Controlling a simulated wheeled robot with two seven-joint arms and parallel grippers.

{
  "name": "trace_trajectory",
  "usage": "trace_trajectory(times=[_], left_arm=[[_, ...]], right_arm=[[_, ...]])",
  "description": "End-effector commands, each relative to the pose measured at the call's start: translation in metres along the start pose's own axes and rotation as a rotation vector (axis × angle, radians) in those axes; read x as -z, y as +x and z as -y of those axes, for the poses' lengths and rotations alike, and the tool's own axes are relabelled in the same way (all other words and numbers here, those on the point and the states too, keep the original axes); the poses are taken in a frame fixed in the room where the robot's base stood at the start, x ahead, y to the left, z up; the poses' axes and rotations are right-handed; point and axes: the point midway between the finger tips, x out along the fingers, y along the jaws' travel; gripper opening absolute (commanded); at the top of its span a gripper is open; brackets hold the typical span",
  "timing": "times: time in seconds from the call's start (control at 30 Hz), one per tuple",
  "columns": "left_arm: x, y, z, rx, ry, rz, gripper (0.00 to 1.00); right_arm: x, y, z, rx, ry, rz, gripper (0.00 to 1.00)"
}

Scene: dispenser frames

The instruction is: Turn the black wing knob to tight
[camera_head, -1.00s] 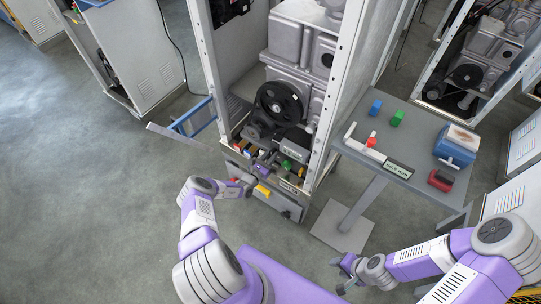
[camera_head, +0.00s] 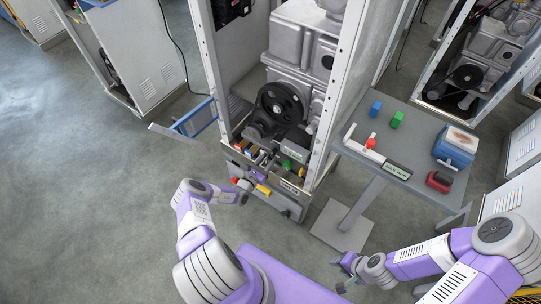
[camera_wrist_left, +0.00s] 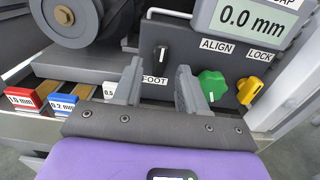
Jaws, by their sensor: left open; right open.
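The black wing knob (camera_wrist_left: 162,54) is on the dark panel above the label FOOT in the left wrist view. A white line on it points nearly straight up. My left gripper (camera_wrist_left: 158,76) is open, with one finger on each side of the knob's line. The knob appears beyond the fingertips, and I see no contact. In the head view the left gripper (camera_head: 262,160) is at the low front of the machine cabinet, and the knob is too small to make out there. My right gripper (camera_head: 340,274) is open and empty above the floor, away from the machine.
A green knob (camera_wrist_left: 212,85) marked ALIGN and a yellow knob (camera_wrist_left: 249,91) marked LOCK sit right of the left fingers. A display (camera_wrist_left: 248,17) reads 0.0 mm. Red (camera_wrist_left: 26,99) and blue (camera_wrist_left: 66,98) gauge blocks lie left. A grey side table (camera_head: 422,130) stands right.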

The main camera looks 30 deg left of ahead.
Motion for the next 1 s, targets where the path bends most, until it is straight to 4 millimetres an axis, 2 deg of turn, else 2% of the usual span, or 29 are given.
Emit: trace_trajectory(times=[0.1, 0.3, 0.87, 0.97, 1.0], left_arm=[[-0.002, -0.021, -0.001, -0.002, -0.001, -0.002, 0.41], [-0.001, -0.041, 0.000, 0.000, 0.001, -0.001, 0.41], [0.000, -0.042, 0.000, 0.001, 0.001, -0.001, 0.41], [-0.002, -0.039, 0.010, 0.036, 0.004, -0.008, 0.41], [-0.004, -0.036, 0.020, 0.074, 0.008, -0.014, 0.41]], right_arm=[[0.000, -0.009, 0.003, 0.000, 0.000, 0.000, 0.41], [-0.001, -0.012, 0.004, 0.000, 0.000, 0.000, 0.41], [-0.001, -0.012, 0.004, 0.000, 0.000, 0.000, 0.41], [-0.001, -0.012, 0.004, 0.000, 0.000, 0.000, 0.41], [-0.001, -0.012, 0.004, 0.000, 0.000, 0.000, 0.41]])
